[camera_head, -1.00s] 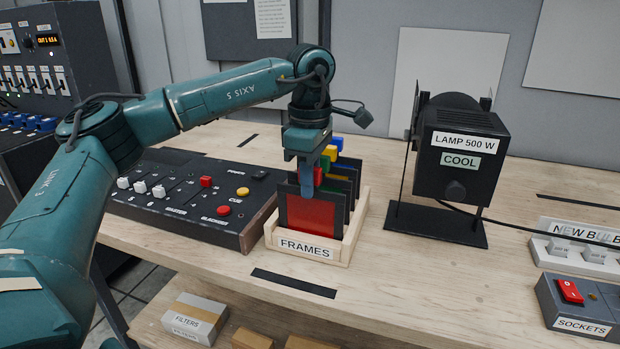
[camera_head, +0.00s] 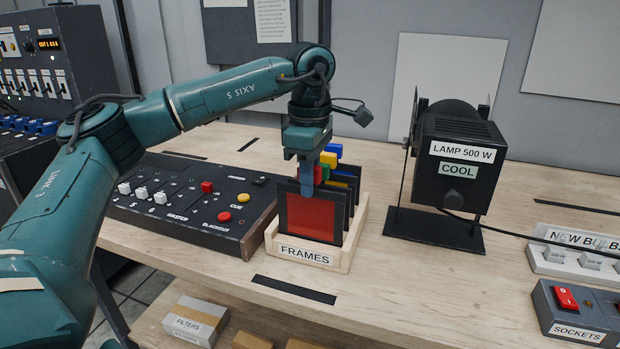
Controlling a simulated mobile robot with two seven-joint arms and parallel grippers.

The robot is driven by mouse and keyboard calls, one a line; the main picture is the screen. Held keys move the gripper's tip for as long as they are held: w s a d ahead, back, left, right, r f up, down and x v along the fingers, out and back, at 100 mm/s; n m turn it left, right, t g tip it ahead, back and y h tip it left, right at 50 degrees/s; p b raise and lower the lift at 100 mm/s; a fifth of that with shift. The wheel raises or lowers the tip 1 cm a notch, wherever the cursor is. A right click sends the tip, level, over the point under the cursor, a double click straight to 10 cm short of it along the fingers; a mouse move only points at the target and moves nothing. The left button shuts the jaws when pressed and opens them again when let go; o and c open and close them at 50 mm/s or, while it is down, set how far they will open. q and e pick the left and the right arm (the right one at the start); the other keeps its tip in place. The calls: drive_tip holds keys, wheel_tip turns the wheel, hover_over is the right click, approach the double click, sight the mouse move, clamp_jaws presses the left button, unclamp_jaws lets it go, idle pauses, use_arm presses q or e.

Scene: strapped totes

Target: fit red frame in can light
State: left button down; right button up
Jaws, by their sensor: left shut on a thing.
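The red frame (camera_head: 311,217), a black square border around a red sheet, stands upright at the front of the wooden box labelled FRAMES (camera_head: 293,247). My left gripper (camera_head: 307,186) points down at the top of the red frame and is shut on it. Frames with green, yellow and blue tabs (camera_head: 333,150) stand behind it in the box, partly hidden by the gripper. The can light (camera_head: 461,160), a black lamp labelled LAMP 500 W and COOL, stands on its base plate to the right. My right gripper is out of view.
A control desk (camera_head: 180,203) with sliders and buttons lies left of the box. At the right are a NEW BULBS tray (camera_head: 560,269) and a SOCKETS box (camera_head: 580,329). A cable runs from the lamp to the right. Bare tabletop separates box and lamp.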

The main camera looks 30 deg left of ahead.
use_arm(q)
drive_tip(key=shift+r+p, duration=1.6)
drive_tip(key=shift+r, duration=0.55)
drive_tip(key=shift+f, duration=0.1)
